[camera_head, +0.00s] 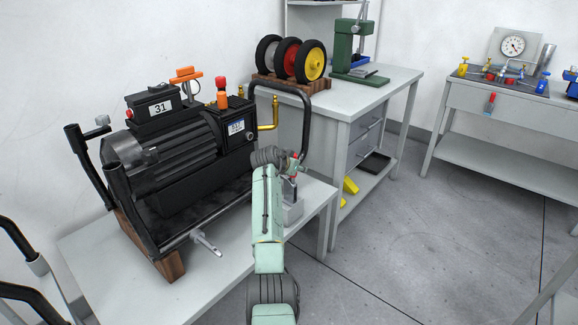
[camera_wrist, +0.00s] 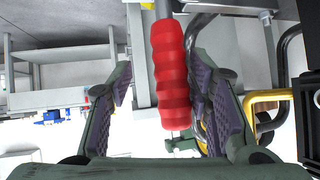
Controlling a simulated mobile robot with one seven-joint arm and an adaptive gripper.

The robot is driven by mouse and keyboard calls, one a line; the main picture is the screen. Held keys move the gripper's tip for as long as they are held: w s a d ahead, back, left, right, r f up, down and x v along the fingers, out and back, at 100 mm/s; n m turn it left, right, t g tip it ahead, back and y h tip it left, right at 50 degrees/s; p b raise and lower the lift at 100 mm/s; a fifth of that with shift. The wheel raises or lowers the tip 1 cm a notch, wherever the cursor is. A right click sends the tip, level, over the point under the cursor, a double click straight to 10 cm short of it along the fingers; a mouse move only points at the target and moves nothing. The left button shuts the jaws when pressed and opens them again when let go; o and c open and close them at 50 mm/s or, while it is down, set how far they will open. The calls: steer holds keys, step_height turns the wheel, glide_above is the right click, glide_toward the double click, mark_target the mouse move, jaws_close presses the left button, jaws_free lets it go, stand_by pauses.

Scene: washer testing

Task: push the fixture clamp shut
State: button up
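The fixture clamp shows in the wrist view as a ribbed red handle (camera_wrist: 168,75), upright in the picture, on a grey metal bar. In the head view only a small red part of the clamp (camera_head: 294,156) shows, above a grey fixture block (camera_head: 292,212) on the near table's right end. My gripper (camera_wrist: 163,92) is open, with its two padded fingers on either side of the handle. A gap shows on both sides, narrower on the right. In the head view my gripper (camera_head: 281,160) is by the clamp, and my arm hides part of the fixture.
A black pump-like machine (camera_head: 180,150) in a tubular frame fills the table left of my arm. Its curved black bar (camera_head: 308,125) rises close beside my gripper. A workbench (camera_head: 378,92) with wheels (camera_head: 292,60) and a green press (camera_head: 352,50) stands behind. Floor at right is clear.

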steer(key=v, duration=1.1)
steer(key=shift+s, duration=0.1)
